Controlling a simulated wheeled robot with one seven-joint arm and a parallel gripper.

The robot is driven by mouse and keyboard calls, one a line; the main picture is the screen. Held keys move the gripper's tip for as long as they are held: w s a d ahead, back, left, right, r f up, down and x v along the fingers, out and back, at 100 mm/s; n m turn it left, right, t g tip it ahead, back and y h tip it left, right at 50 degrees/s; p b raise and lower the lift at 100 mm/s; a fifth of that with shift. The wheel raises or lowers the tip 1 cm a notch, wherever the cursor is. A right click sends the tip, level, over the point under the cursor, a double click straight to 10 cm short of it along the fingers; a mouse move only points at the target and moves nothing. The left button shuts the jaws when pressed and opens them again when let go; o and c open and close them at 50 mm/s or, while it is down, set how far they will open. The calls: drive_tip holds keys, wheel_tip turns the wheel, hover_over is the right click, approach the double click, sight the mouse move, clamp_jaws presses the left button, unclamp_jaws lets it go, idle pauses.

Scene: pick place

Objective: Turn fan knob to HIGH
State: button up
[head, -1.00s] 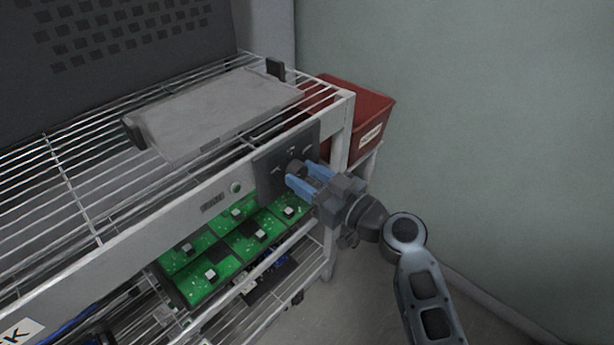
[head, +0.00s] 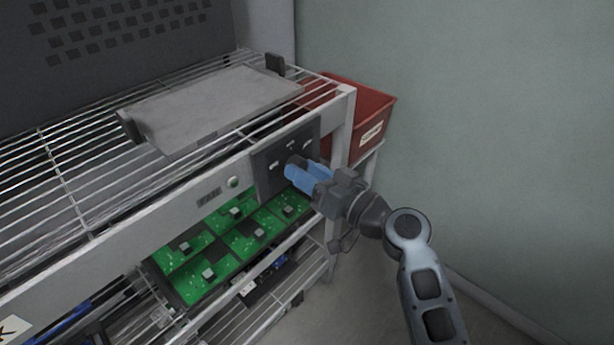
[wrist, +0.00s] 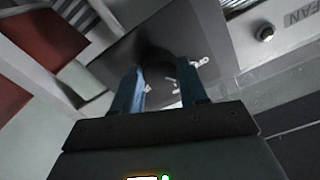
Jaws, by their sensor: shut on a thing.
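The fan knob (head: 295,160) is a small dark knob on a dark square panel (head: 266,176) with white marks, set in the front rail of the wire rack. My gripper (head: 299,170), with blue fingers, is shut on the knob. In the wrist view the fingers of my gripper (wrist: 163,85) stand either side of the dark knob (wrist: 156,62), in front of the panel (wrist: 115,62). The fingers and shadow hide part of the knob, and I cannot read which setting it points to.
A grey tray (head: 205,108) lies on the rack above. Green circuit boards (head: 208,262) lie below. A red bin (head: 372,112) stands behind right.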

drive_tip(key=shift+m+p, duration=2.25)
drive_tip(key=shift+m, duration=7.45)
drive_tip(key=o, duration=1.1)
drive_tip(key=shift+c, duration=0.2)
drive_tip(key=v, duration=0.8)
